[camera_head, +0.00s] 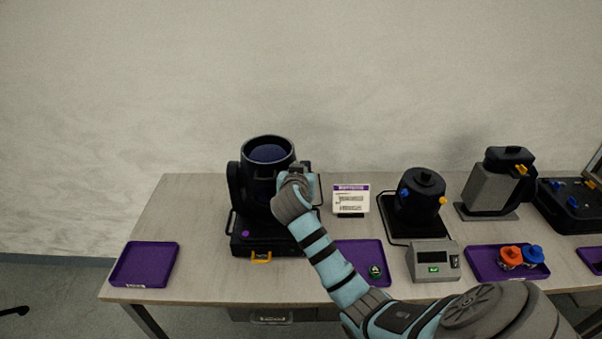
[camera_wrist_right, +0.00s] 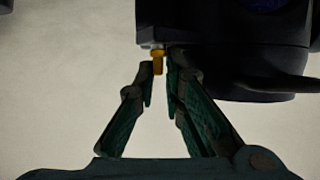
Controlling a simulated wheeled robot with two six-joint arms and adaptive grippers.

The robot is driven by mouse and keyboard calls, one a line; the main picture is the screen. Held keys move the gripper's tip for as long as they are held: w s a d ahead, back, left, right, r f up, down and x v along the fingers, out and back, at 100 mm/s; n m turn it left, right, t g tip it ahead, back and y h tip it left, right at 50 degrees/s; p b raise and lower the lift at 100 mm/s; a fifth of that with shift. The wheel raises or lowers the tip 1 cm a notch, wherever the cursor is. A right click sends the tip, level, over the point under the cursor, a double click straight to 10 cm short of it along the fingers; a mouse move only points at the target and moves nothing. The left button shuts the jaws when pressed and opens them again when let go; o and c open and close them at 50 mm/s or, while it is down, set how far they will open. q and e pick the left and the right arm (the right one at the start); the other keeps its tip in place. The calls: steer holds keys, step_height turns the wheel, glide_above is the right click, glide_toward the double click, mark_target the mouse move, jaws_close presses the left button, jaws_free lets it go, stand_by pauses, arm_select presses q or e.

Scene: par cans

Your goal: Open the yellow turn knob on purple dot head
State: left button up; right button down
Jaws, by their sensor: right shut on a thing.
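The purple dot head (camera_head: 268,154) is a large black moving-head light at the left of the table. Its black base carries a purple dot (camera_head: 245,233). My right gripper (camera_wrist_right: 159,78) is at the right side of its head, and my wrist hides that spot in the head view. In the right wrist view, the yellow turn knob (camera_wrist_right: 158,60) sits between my fingertips below the black housing (camera_wrist_right: 220,30). The fingers are shut on the knob. My left gripper is not in view.
A purple tray (camera_head: 145,264) lies empty at the left. A second purple tray (camera_head: 362,250), holding a green-topped item (camera_head: 375,271), is partly behind my arm. A sign (camera_head: 350,198), a smaller black head (camera_head: 421,195) and a grey box with a display (camera_head: 433,262) stand to the right.

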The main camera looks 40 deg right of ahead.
steer(key=shift+w+m+g+h+b, duration=0.1)
steer(key=shift+m+g+h+b, duration=0.45)
steer(key=shift+m+h, duration=0.2)
